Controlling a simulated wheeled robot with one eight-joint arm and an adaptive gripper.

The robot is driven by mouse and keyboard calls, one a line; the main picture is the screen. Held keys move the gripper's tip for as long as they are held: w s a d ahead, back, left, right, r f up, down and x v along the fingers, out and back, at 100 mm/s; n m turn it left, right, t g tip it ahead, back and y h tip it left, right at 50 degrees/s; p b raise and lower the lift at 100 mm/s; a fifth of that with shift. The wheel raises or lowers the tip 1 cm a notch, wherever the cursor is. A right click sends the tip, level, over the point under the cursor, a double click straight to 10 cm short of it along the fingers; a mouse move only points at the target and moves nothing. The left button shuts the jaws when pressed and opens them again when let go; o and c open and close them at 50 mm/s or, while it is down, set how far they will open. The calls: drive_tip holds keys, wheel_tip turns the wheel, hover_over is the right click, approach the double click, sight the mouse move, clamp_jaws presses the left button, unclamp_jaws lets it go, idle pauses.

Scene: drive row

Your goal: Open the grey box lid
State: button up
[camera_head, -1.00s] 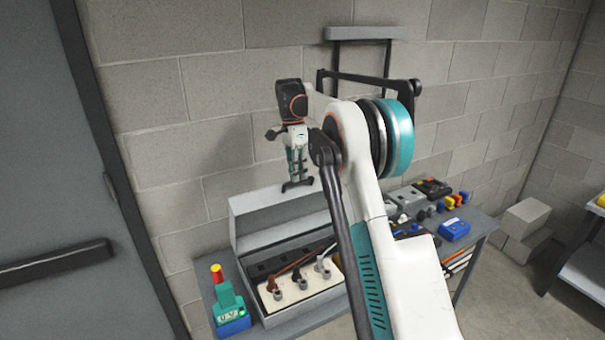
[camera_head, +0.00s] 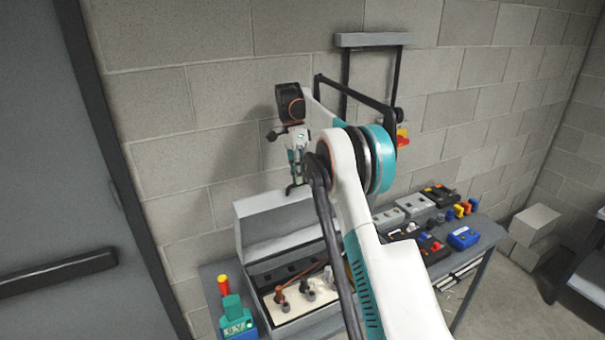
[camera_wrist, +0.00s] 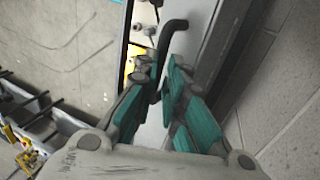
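The grey box (camera_head: 249,290) stands on the bench, and its lid (camera_head: 285,222) is raised upright at the back. Inside is a pale panel (camera_head: 285,311) with several knobs and brown and grey pieces. My gripper (camera_head: 296,181) is at the lid's top edge, pointing down. In the wrist view, a bent black handle (camera_wrist: 163,50) on the lid runs between the fingertips of my gripper (camera_wrist: 164,68), which look closed around it. Finger contact is hard to see there. My arm hides the box's right end.
A green and blue device (camera_head: 235,318) with a red-topped piece stands left of the box. Tools and a blue case (camera_head: 463,237) lie on the bench (camera_head: 483,245) at right. A door (camera_head: 60,180) is at left, and a block wall is close behind.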

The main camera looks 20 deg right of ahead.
drive_tip(key=o, duration=0.4)
drive_tip(key=shift+w+a+f, duration=0.2)
drive_tip(key=shift+w+f, duration=0.3)
drive_tip(key=shift+f, duration=0.35)
drive_tip(key=shift+o, duration=0.5)
drive_tip(key=shift+w+f, duration=0.2)
drive_tip(key=shift+w, duration=0.1)
drive_tip(key=shift+o, duration=1)
drive_tip(key=shift+r, duration=0.15)
drive_tip(key=shift+c, duration=0.6)
drive_tip(key=shift+r, duration=0.25)
drive_tip(key=shift+c, duration=0.5)
drive_tip(key=v, duration=0.6)
drive_tip(key=shift+w+d+r, duration=0.1)
drive_tip(key=shift+d+r, duration=0.1)
drive_tip(key=shift+c, duration=0.5)
drive_tip(key=shift+r, duration=0.45)
